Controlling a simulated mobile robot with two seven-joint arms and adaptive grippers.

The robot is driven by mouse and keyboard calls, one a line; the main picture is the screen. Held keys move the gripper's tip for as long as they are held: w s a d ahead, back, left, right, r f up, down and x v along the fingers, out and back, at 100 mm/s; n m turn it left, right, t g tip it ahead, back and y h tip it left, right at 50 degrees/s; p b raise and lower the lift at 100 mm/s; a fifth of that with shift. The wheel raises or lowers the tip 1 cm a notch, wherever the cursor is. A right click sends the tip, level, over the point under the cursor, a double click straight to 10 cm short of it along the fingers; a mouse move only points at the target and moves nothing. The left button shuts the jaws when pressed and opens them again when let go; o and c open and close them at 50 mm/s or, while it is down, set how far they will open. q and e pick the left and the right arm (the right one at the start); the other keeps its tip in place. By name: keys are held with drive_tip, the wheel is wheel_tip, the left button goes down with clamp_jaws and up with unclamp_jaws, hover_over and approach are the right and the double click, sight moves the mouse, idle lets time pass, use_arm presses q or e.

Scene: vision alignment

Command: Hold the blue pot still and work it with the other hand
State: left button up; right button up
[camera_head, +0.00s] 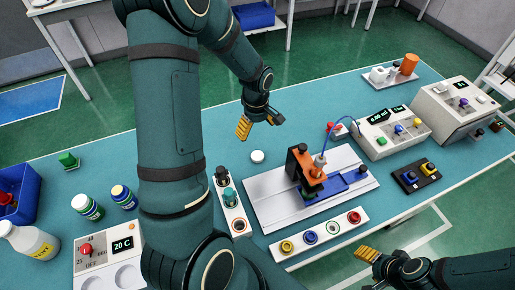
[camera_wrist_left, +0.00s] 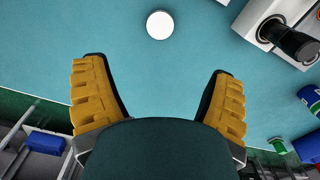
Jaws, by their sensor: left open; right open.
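A blue round pot (camera_head: 311,237) sits in a white strip (camera_head: 328,236) at the front of the teal table, between a yellow one (camera_head: 287,247) and a pale one (camera_head: 333,227); a red one (camera_head: 354,217) is at the strip's right end. My left gripper (camera_head: 259,122) is open and empty over the far side of the table, well away from the blue pot. Its two yellow fingers are spread in the left wrist view (camera_wrist_left: 157,78). My right gripper (camera_head: 371,268) is open, right of and nearer than the strip, partly cut off by the frame.
A metal plate (camera_head: 265,207) with an orange-and-black fixture (camera_head: 305,172) stands behind the strip. Another white strip (camera_head: 236,217) with black and teal knobs is to its left. A white disc (camera_head: 257,156) lies near my left gripper. My left arm hides part of the table.

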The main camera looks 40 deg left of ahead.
use_arm(q)
drive_tip(key=shift+s+d, duration=0.1)
drive_tip(key=b, duration=0.1)
hover_over(258, 155)
drive_tip(key=f, duration=0.8)
drive_tip(key=shift+s+a+f, duration=0.15)
drive_tip(key=shift+a+f, duration=0.1)
drive_tip(key=shift+d+f+b, duration=0.15)
drive_tip(key=shift+f, duration=1.2)
drive_tip(key=shift+d+f+b, duration=0.1)
drive_tip(key=shift+f+b, duration=0.05)
drive_tip(key=shift+f, duration=1.15)
drive_tip(key=c, duration=0.8)
